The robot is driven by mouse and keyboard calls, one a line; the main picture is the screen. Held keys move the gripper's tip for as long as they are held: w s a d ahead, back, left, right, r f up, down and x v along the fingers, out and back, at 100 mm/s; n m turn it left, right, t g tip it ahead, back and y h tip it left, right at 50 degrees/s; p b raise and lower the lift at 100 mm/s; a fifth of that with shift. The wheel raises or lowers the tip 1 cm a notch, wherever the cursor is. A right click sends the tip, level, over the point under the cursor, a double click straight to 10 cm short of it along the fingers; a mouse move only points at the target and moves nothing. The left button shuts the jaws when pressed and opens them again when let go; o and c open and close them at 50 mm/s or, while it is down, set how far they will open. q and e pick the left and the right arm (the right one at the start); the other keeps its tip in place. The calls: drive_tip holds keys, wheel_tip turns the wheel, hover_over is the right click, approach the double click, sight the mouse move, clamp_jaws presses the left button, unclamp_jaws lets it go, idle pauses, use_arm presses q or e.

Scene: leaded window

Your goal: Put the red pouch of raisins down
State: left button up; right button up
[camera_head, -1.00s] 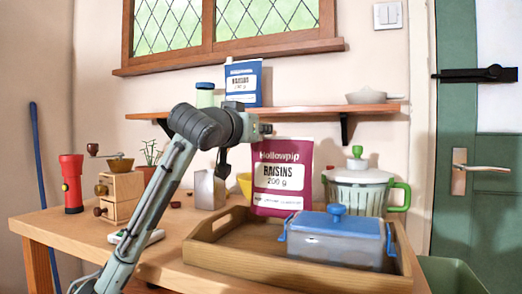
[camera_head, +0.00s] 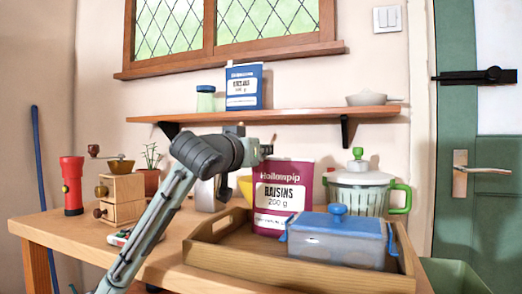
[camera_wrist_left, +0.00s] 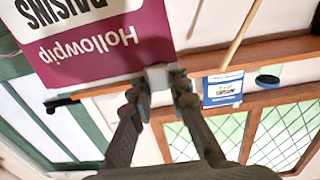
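The red pouch of raisins (camera_head: 284,190) is upright over the left part of the wooden tray (camera_head: 228,257), behind the blue-lidded container (camera_head: 337,237). Its bottom is at the level of the tray floor; I cannot tell whether it touches. My left gripper (camera_head: 266,150) is at the pouch's upper left edge. In the left wrist view the fingertips (camera_wrist_left: 160,78) are closed at the edge of the pouch (camera_wrist_left: 97,38), which fills the upper left. My right gripper is not in view.
A white pot with green handles (camera_head: 358,190) stands behind the tray. A coffee grinder (camera_head: 122,197) and a red mill (camera_head: 72,185) stand at the left. A blue pouch (camera_head: 244,86) and a jar (camera_head: 205,98) are on the shelf (camera_head: 290,112) above.

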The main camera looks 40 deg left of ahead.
use_arm(q)
drive_tip(key=o, duration=0.5)
